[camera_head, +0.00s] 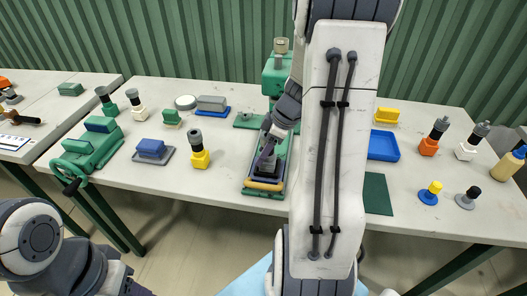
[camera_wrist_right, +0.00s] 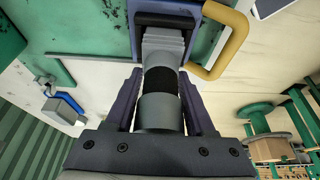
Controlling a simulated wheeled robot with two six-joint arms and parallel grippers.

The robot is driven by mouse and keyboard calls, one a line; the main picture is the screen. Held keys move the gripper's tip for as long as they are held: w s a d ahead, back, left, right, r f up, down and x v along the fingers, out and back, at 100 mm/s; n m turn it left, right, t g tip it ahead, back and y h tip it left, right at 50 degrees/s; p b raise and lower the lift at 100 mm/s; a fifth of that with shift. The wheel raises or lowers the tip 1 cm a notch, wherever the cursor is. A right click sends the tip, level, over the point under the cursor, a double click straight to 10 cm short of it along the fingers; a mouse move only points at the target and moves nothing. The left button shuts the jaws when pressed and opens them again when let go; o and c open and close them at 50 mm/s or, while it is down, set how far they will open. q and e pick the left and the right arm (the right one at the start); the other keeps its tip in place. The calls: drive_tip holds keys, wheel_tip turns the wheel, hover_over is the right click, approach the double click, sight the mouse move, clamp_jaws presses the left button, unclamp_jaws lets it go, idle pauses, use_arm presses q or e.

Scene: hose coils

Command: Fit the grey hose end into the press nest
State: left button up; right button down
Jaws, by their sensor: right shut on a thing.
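My right gripper (camera_head: 265,158) reaches down over the green press (camera_head: 278,78) at the middle of the table. In the right wrist view its purple fingers (camera_wrist_right: 162,105) are shut on the sides of a grey hose end (camera_wrist_right: 161,112) with a black band. The ribbed grey far part of the hose end lies over a purple-grey frame, which looks like the press nest (camera_wrist_right: 196,18), with a yellow bar (camera_wrist_right: 238,42) beside it. I cannot tell whether the end is seated. My left arm shows at the lower left; only a purple bit of its gripper (camera_head: 137,289) shows.
A green clamp device (camera_head: 92,148) with a handwheel stands left. A grey-topped yellow fitting (camera_head: 199,150) stands left of the press. A blue tray (camera_head: 383,146), a dark green mat (camera_head: 377,194) and several fittings lie right. My right arm hides part of the table.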

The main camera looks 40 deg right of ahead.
idle(0.4)
drive_tip(key=shift+c, duration=0.9)
unclamp_jaws()
drive_tip(key=shift+o, duration=0.4)
drive_tip(key=shift+r, duration=0.1)
drive_tip(key=shift+p+v, duration=1.1)
drive_tip(key=shift+v, duration=1.1)
drive_tip(key=shift+d, duration=0.1)
drive_tip(key=v, duration=1)
drive_tip(key=shift+r, duration=0.15)
